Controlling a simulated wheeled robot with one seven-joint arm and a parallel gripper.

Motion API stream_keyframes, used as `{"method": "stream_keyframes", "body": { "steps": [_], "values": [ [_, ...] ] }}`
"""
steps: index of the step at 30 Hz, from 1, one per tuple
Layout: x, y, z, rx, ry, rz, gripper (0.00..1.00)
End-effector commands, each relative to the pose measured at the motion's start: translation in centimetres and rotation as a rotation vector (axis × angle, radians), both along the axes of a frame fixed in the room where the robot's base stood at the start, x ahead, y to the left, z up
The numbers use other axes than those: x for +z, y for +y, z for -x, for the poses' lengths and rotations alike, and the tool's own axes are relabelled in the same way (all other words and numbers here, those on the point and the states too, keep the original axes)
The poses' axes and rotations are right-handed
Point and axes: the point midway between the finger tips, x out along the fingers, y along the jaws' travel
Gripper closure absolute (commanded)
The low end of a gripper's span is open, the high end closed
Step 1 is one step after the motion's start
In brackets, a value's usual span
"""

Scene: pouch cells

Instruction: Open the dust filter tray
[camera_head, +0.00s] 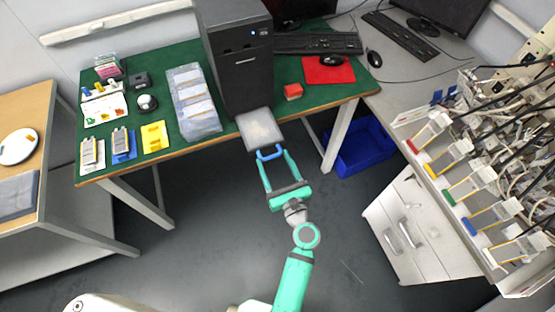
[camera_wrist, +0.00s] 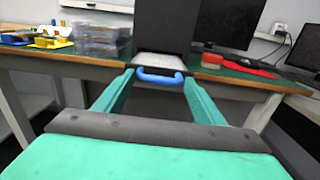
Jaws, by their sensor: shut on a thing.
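The dust filter tray (camera_head: 260,129) is a light grey, flat tray. It sticks out from the bottom front of the black computer tower (camera_head: 238,62) and reaches past the green table's front edge. Its blue handle (camera_head: 269,154) is at the near end and also shows in the wrist view (camera_wrist: 160,79). My gripper (camera_head: 272,157) is shut on the handle, one green finger at each end of it. In the wrist view the fingertips (camera_wrist: 159,77) flank the handle, and the tray (camera_wrist: 160,62) lies behind it. The tray's inner end is hidden in the tower.
A red block (camera_head: 293,91) stands right of the tower on the green table (camera_head: 180,147). Clear stacked boxes (camera_head: 193,100) stand to its left. A blue bin (camera_head: 360,148) is under the table at right. The floor before the table is clear around my arm.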

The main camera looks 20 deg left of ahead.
Motion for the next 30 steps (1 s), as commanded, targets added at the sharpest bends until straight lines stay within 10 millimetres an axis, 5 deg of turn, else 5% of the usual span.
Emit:
{"method": "stream_keyframes", "body": {
  "steps": [6, 7, 8, 20, 30],
  "values": [
    [0.0, -0.4, -0.2, -0.009, 0.000, 0.002, 0.77],
    [0.0, -0.4, -0.2, -0.009, 0.000, 0.002, 0.32],
    [0.0, -0.4, -0.2, -0.009, 0.000, 0.002, 0.28],
    [-0.1, -0.6, 0.4, -0.006, 0.001, 0.002, 0.28],
    [-0.1, -4.1, 5.1, -0.008, 0.003, 0.001, 0.28]
  ]
}}
